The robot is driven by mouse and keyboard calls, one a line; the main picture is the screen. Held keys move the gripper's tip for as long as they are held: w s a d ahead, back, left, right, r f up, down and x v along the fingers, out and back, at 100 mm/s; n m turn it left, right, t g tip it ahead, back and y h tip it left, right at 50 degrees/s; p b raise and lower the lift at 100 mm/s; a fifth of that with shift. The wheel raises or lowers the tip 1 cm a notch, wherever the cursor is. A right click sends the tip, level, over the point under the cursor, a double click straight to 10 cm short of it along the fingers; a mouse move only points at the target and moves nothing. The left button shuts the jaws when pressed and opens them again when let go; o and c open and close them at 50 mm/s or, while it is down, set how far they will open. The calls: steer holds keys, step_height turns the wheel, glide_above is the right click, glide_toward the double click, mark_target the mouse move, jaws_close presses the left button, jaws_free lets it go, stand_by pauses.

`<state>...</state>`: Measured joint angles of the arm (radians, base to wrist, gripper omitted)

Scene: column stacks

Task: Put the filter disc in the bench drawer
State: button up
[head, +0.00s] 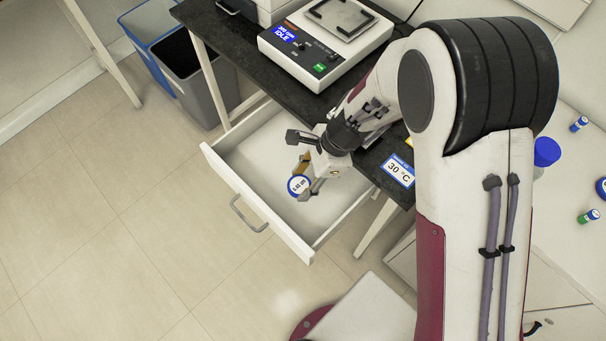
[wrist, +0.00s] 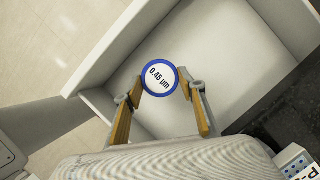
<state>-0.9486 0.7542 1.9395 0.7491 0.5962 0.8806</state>
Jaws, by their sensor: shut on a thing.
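The filter disc (head: 297,185) is round and white with a blue rim and reads 0.45 µm. It also shows in the wrist view (wrist: 160,77). My gripper (head: 308,178) is shut on the disc, with a finger on each side of it in the wrist view (wrist: 160,86). The bench drawer (head: 281,229) is white and pulled open below the dark bench top. The disc is over the open drawer, apparently above its floor; the exact height is hard to tell. The drawer floor that shows is bare. My arm hides part of the drawer's right side.
A shaker-like device (head: 325,45) with a display reading IDLE stands on the dark bench top (head: 237,55). A sign reading 30 °C (head: 399,170) is near the bench edge. Grey (head: 192,84) and blue (head: 147,27) bins stand left of the bench. The floor left of the drawer is clear.

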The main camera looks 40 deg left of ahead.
mark_target(306, 184)
steer(key=shift+f, duration=1.65)
steer(key=shift+f, duration=0.1)
steer(key=shift+f, duration=1.8)
steer(key=shift+f, duration=0.1)
steer(key=o, duration=0.9)
steer(key=v, duration=1.2)
